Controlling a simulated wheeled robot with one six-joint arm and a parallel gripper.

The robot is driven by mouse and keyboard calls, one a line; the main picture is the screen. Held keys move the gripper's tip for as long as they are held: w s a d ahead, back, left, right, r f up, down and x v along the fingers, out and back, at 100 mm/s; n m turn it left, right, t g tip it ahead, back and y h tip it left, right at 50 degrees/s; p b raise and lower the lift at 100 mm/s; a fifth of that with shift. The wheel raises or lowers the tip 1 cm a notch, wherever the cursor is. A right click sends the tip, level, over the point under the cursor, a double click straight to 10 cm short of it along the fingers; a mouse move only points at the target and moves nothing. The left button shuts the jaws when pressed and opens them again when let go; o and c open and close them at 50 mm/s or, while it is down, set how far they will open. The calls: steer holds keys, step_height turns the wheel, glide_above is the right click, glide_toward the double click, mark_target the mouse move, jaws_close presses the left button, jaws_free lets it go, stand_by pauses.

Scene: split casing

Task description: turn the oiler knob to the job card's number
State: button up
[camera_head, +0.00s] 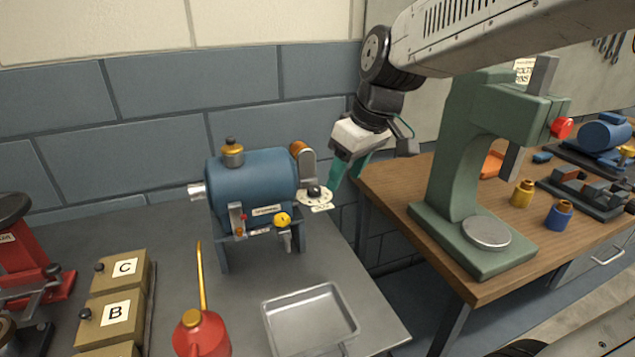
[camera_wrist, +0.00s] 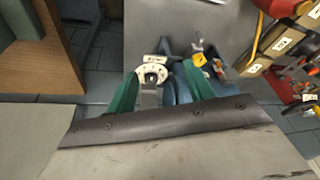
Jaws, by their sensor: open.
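The blue motor-like casing (camera_head: 250,182) stands on the grey bench. At its right end is a white dial plate (camera_head: 322,197) with a dark knob (camera_head: 314,191), which I take for the oiler knob. The knob also shows in the wrist view (camera_wrist: 151,77). My gripper (camera_head: 338,178) has green fingers, spread open and empty, close by the dial's upper right in the head view. In the wrist view the knob lies between the fingers, nearer the left one; contact cannot be told. A small white tag (camera_wrist: 156,59) borders the dial; its writing and the dial marks are too small to read.
A metal tray (camera_head: 308,322), a red oil can (camera_head: 203,335) and lettered boxes (camera_head: 118,312) stand in front of the casing. A green press (camera_head: 450,165) stands on the wooden table (camera_head: 400,187) at right, across a gap.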

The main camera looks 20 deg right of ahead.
steer(key=n, duration=0.2)
glide_toward(315, 189)
steer(key=f, duration=0.1)
steer(key=shift+t+y, duration=0.3)
steer(key=x, duration=0.7)
steer(key=shift+d+f, duration=0.2)
steer(key=c, duration=1)
